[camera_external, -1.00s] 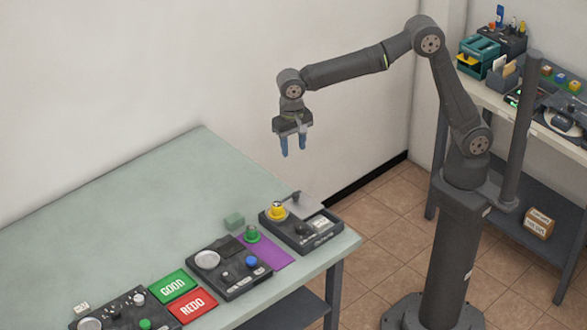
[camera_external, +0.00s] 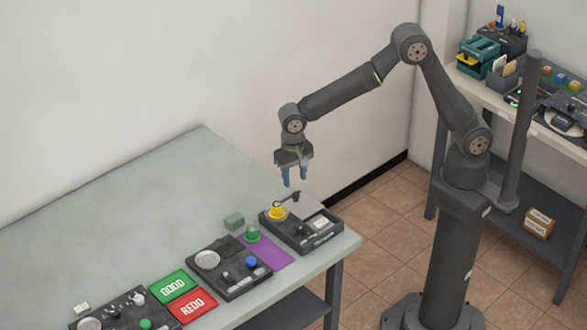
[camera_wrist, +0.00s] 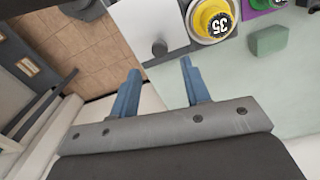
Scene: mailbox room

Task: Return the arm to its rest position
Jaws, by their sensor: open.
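My gripper (camera_external: 295,180), with two blue fingers, is open and empty. It points down in the air above the right end of the table (camera_external: 130,210). Below it is the dark station (camera_external: 300,236) with a yellow round piece (camera_external: 277,210) and a small lever knob (camera_external: 296,196). In the wrist view, both fingers of my gripper (camera_wrist: 160,70) show spread apart with nothing between them. The yellow piece (camera_wrist: 212,20), marked 35, lies beyond the fingertips, beside a white panel (camera_wrist: 148,25) with a grey knob.
A green piece (camera_external: 252,233) stands on a purple mat (camera_external: 270,253); a grey-green block (camera_external: 234,221) is beside it. Other stations and the green GOOD (camera_external: 172,285) and red REDO (camera_external: 192,304) pads lie leftward. The table's back is clear. A shelf stands right, with a box (camera_external: 539,223) below.

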